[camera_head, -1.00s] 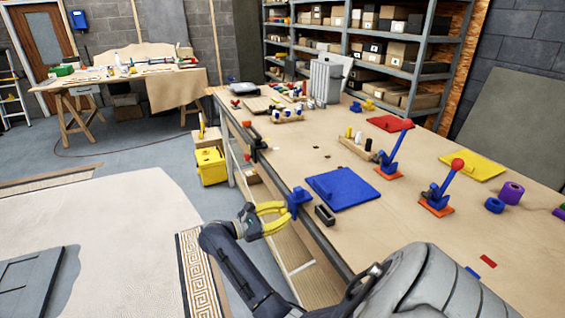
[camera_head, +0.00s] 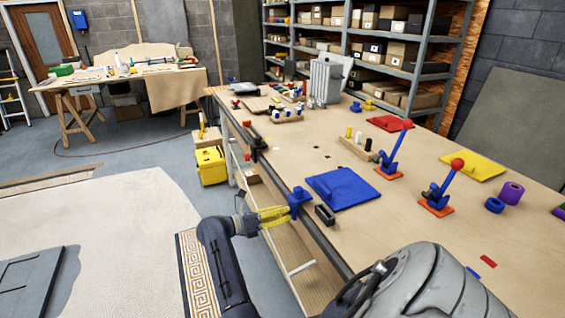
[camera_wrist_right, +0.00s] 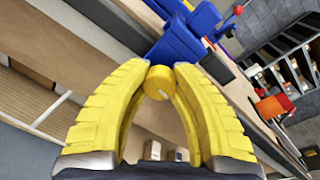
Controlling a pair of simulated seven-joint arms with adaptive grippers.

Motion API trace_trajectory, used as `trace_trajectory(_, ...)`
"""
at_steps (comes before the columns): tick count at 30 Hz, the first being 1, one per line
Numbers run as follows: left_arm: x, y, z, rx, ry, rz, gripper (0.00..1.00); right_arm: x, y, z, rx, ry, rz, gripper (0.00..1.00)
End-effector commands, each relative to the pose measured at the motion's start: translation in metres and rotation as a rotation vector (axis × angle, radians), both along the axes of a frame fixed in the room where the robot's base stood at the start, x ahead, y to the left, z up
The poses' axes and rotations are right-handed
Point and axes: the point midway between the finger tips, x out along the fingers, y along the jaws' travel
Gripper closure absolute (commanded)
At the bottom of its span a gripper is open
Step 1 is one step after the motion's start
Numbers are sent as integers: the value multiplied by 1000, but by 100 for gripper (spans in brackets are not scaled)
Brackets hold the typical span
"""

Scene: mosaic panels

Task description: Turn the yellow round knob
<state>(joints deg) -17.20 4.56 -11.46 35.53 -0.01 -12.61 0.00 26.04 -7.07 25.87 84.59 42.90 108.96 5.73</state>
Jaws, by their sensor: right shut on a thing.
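The yellow round knob (camera_wrist_right: 160,82) is on the front of a blue block (camera_wrist_right: 182,45) in the right wrist view. In the head view this blue block (camera_head: 299,197) is at the table's left edge, and the knob cannot be told apart from the yellow fingers. My right gripper (camera_wrist_right: 160,76) has its two ribbed yellow fingers on either side of the knob, shut on it. In the head view the right gripper (camera_head: 284,212) reaches the block from the left. My left gripper is not in view.
A yellow toolbox (camera_head: 210,166) stands on the floor. Open floor lies left of the bench.

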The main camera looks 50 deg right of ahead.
Motion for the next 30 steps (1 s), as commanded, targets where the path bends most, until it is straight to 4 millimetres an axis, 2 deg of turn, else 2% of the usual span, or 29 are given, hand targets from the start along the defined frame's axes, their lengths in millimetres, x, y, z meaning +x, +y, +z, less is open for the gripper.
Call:
trace_trajectory(12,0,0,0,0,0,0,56,0,1,-1,81,163,0,100)
trace_trajectory(29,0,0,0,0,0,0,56,0,0,-2,94,189,-1,100)
trace_trajectory(30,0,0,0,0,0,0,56,0,0,-2,94,189,-1,75)
